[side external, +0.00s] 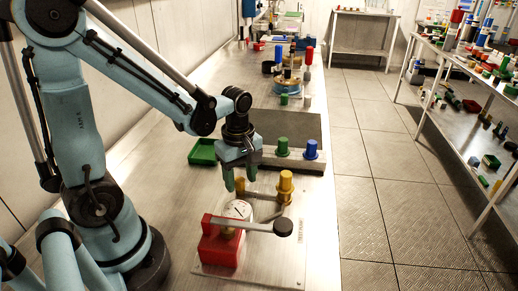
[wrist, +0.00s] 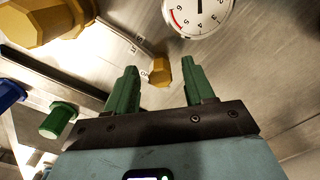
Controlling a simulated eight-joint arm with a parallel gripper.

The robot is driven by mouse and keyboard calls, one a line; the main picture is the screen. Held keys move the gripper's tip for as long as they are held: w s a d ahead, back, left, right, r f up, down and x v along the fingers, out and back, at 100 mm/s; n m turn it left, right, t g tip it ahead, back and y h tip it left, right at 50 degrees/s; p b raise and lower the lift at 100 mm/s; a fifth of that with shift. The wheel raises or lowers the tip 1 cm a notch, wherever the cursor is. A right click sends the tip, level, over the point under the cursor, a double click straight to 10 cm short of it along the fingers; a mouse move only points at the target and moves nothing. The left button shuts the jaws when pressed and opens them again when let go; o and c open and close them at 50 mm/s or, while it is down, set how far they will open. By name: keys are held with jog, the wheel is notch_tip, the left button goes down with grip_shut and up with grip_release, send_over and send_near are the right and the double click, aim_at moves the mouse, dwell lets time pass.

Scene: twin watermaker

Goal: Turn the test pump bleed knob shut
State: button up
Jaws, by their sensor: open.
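The test pump has a red block (side external: 222,243), a round white gauge (side external: 237,209) and a lever with a dark round end (side external: 283,227). A small yellow hexagonal knob (wrist: 161,71), which looks like the bleed knob, stands on the plate in the wrist view. My gripper (side external: 240,181) points down behind the gauge, with its green fingers apart. In the wrist view the knob appears between the open fingertips of my gripper (wrist: 160,78). I cannot tell how far the tips are above it. The gauge also shows in the wrist view (wrist: 197,15).
A larger yellow fitting (side external: 286,187) stands right of my gripper. Green (side external: 282,147) and blue (side external: 311,149) knobs sit on a block behind. A green tray (side external: 203,152) lies at the back left. The bench front right of the plate drops to the floor.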

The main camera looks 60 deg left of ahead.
grip_shut()
jog(key=shift+m, duration=0.4)
jog(key=m, duration=0.4)
jog(key=shift+s, duration=0.1)
jog(key=m, duration=0.4)
jog(key=shift+s+m, duration=0.1)
jog(key=shift+m, duration=0.2)
jog(key=m, duration=0.4)
jog(key=shift+a, duration=0.15)
jog(key=m, duration=0.4)
jog(key=shift+a, duration=0.1)
jog(key=shift+m, duration=0.4)
